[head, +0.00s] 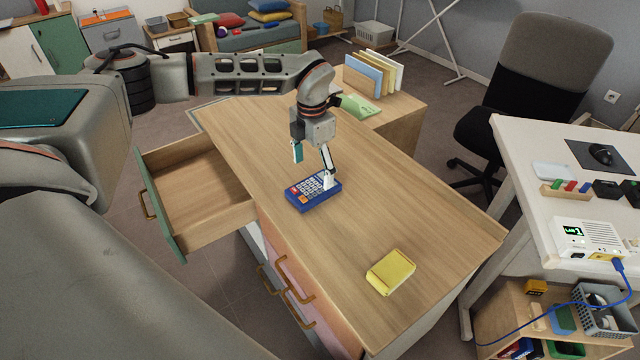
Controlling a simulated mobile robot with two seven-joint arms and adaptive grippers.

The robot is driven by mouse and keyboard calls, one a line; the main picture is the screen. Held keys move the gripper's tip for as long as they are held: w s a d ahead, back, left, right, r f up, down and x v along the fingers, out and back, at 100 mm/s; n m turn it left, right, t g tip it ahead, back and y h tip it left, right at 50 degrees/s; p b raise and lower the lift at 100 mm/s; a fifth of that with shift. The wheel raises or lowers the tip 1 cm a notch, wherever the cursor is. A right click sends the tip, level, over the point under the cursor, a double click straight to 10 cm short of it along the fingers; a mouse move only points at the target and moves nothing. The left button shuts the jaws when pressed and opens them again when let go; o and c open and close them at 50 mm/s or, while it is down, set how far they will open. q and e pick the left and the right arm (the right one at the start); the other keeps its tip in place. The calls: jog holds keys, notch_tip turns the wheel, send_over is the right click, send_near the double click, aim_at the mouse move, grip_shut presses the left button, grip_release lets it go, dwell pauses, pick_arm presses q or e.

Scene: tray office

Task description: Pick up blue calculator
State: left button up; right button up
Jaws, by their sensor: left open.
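The blue calculator (314,194) lies flat on the wooden desk top, its keys facing up. My left gripper (313,168) is over it, pointing down, with its fingers spread. One finger ends at the calculator's right part and hides a little of it. The other finger is at the upper left, behind the calculator in the picture. I cannot tell whether either finger touches it. My right gripper is not in view.
A yellow pad (390,271) lies near the desk's front. An open, empty drawer (198,194) juts out at the left. A file rack (368,75) and green packet (360,108) are at the back. The desk (440,215) is clear right of the calculator.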

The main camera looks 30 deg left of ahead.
aim_at(314, 187)
pick_arm(q)
jog(key=shift+s+f, duration=0.3)
jog(key=shift+f, duration=0.55)
jog(key=f, duration=0.2)
jog(key=w+f+b, duration=0.1)
jog(key=f, duration=0.2)
jog(key=shift+w+a+f, duration=0.1)
jog(key=shift+a+f, duration=0.05)
jog(key=shift+a, duration=0.05)
jog(key=c, duration=1.3)
